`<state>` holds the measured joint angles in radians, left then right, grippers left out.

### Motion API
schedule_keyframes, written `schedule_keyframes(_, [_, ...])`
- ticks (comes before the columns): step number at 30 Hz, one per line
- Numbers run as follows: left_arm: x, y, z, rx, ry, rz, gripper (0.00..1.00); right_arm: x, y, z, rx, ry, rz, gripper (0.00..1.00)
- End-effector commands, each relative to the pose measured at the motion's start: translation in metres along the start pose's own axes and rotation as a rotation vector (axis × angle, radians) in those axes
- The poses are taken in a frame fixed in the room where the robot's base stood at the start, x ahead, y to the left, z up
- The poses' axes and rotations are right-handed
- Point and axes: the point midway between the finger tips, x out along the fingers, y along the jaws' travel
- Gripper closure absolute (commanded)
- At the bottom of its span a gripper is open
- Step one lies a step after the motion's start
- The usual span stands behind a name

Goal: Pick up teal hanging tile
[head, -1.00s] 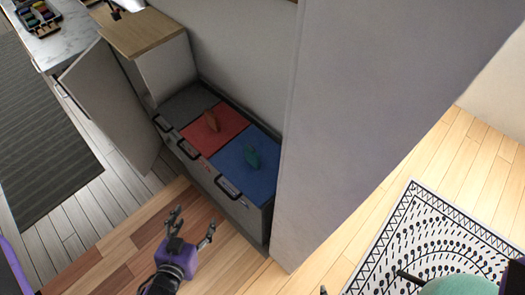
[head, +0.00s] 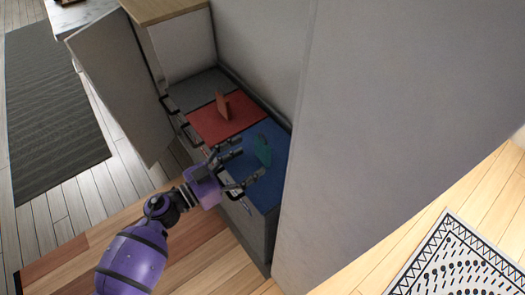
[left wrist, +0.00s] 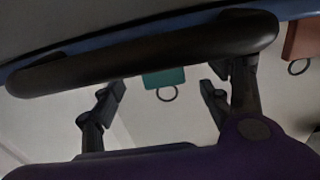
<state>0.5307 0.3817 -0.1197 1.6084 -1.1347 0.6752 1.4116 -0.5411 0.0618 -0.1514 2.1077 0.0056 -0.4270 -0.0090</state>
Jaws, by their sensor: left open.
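The teal hanging tile (head: 262,150) stands upright over the blue section (head: 270,184) of the low cabinet in the head view. In the left wrist view the teal tile (left wrist: 164,78) shows between my fingers, with a dark ring at one edge. My left gripper (head: 252,162) is open and empty, with its fingertips just short of the tile. I cannot tell whether a finger touches it. My right gripper is not in view.
A reddish-brown tile (head: 222,105) stands on the red section (head: 200,122). A dark handle bar (left wrist: 150,55) crosses close in front of the wrist camera. A grey wall (head: 390,120) stands close to the right. An open cabinet door (head: 115,85) is at the left.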

Motion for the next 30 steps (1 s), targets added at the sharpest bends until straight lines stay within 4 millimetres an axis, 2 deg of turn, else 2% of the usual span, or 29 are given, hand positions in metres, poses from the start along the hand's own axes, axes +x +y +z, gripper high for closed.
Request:
schedule_keyframes(3, [0.02, -0.001, 0.002, -0.002, 0.004, 0.0, 0.3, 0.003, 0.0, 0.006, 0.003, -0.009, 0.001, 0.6])
schedule_keyframes(6, [0.031, -0.001, 0.002, -0.003, 0.002, -0.001, 0.3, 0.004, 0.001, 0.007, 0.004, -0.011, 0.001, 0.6])
schedule_keyframes(15, [0.036, -0.001, 0.001, -0.001, 0.001, -0.002, 0.3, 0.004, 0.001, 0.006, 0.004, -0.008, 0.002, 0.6])
schedule_keyframes(27, [0.036, -0.001, 0.001, -0.001, 0.001, -0.002, 0.81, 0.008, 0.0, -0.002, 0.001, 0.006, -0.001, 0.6])
schedule_keyframes(30, [0.036, -0.001, 0.001, -0.001, 0.002, -0.002, 0.82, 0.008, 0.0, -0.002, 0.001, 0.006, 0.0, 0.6])
